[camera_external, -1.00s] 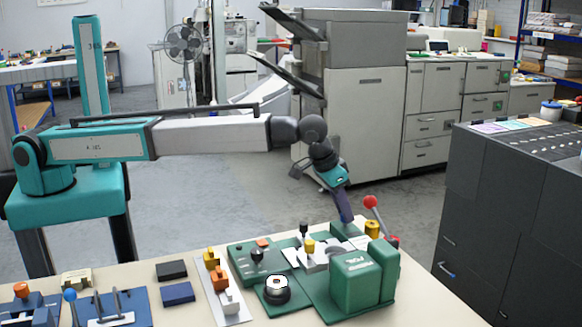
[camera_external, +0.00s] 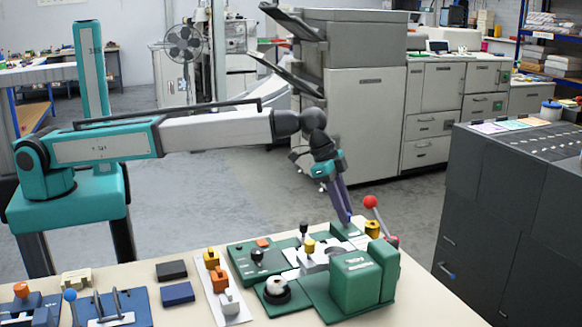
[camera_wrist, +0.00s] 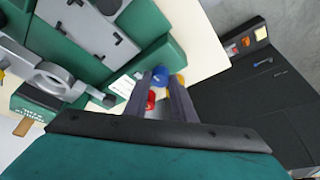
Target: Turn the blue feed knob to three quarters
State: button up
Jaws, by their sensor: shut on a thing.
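The blue feed knob (camera_wrist: 161,74) shows at the ends of my fingers in the wrist view, on the edge of the green machine. My gripper (camera_wrist: 160,80) is shut on it, one finger on each side. A white label (camera_wrist: 122,86) lies just left of the knob; its marks are too small to read, and I cannot tell the knob's setting. In the external view my gripper (camera_external: 347,221) reaches down, tilted, to the back of the green machine (camera_external: 358,282). The knob is hidden there.
A red-balled lever (camera_external: 370,202) and a yellow knob (camera_external: 372,228) stand close to the right of my gripper. A red part (camera_wrist: 151,100) shows between my fingers in the wrist view. A dark cabinet (camera_external: 500,200) stands to the right, across a gap.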

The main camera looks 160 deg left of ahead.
jog(key=m, duration=0.2)
jog(key=m+h+b, duration=0.1)
jog(key=m, duration=0.1)
jog(key=m+t+h, duration=0.1)
jog(key=m, duration=0.1)
jog(key=shift+s+a, duration=0.15)
jog(key=shift+a, duration=0.15)
jog(key=m+h, duration=0.1)
jog(key=m, duration=0.1)
jog(key=m+b, duration=0.1)
jog(key=m, duration=0.1)
jog(key=shift+a+m+h+b, duration=0.15)
jog(key=shift+m+h+b, duration=0.15)
jog(key=shift+h, duration=0.1)
jog(key=shift+m+h, duration=0.5)
jog(key=shift+m, duration=0.7)
jog(key=o, duration=1.1)
jog(key=shift+c, duration=0.2)
jog(key=shift+r, duration=0.15)
